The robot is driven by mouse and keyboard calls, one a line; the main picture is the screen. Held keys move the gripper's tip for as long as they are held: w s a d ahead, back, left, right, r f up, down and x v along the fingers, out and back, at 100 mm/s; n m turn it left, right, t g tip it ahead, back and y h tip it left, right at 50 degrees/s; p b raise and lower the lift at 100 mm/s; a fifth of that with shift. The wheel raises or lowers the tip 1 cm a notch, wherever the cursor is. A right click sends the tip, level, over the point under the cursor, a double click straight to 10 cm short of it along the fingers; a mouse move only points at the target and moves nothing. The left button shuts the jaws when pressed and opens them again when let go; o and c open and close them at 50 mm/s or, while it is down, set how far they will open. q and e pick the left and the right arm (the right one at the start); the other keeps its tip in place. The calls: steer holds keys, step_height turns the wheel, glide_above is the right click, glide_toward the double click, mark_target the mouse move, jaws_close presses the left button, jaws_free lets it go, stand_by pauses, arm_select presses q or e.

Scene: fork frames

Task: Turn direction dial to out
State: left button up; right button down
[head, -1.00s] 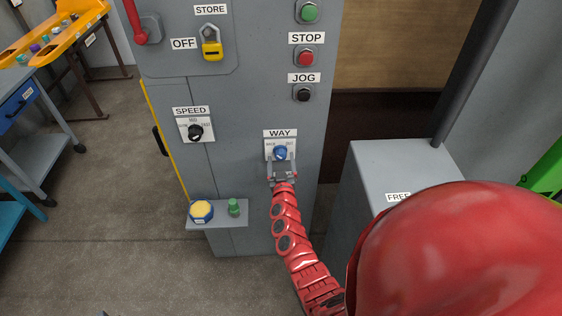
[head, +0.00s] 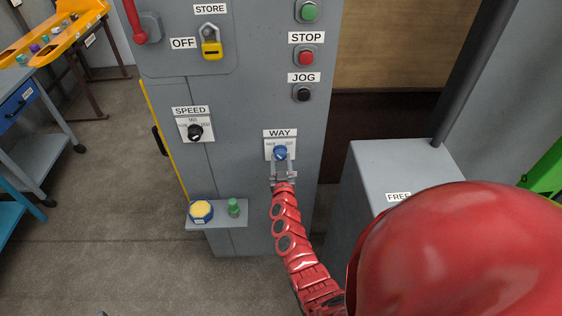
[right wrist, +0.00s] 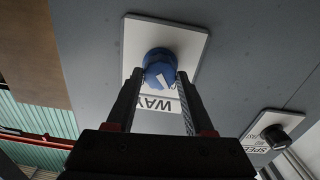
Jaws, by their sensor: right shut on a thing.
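The blue direction dial (head: 280,153) sits on a white plate under the label WAY (head: 280,133) on the grey panel. Small print at the plate's upper corners seems to read BACK on the left and OUT on the right. My right gripper (right wrist: 161,76) is shut on the dial, one finger on each side, reaching it from below in the head view. The dial (right wrist: 159,61) has a white mark on its face, but I cannot tell which word it points to. My left gripper is not in view.
The black SPEED dial (head: 195,132) is to the left. STOP (head: 306,57) and JOG (head: 303,93) buttons are above right. A shelf (head: 228,222) with a yellow-topped button (head: 201,211) and a green knob (head: 234,207) stands out low left. A grey box (head: 400,160) is at right.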

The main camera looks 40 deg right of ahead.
steer(key=m+b, duration=0.1)
steer(key=m, duration=0.2)
steer(key=shift+d+f+m, duration=0.1)
steer(key=shift+m, duration=0.2)
steer(key=m+b, duration=0.2)
steer(key=m, duration=0.2)
steer(key=shift+s+f, duration=0.1)
steer(key=m+b, duration=0.2)
steer(key=m, duration=0.2)
steer(key=shift+m, duration=0.4)
steer(key=shift+m+b, duration=1.1)
steer(key=shift+m, duration=1.1)
steer(key=shift+c, duration=1.4)
jaws_free()
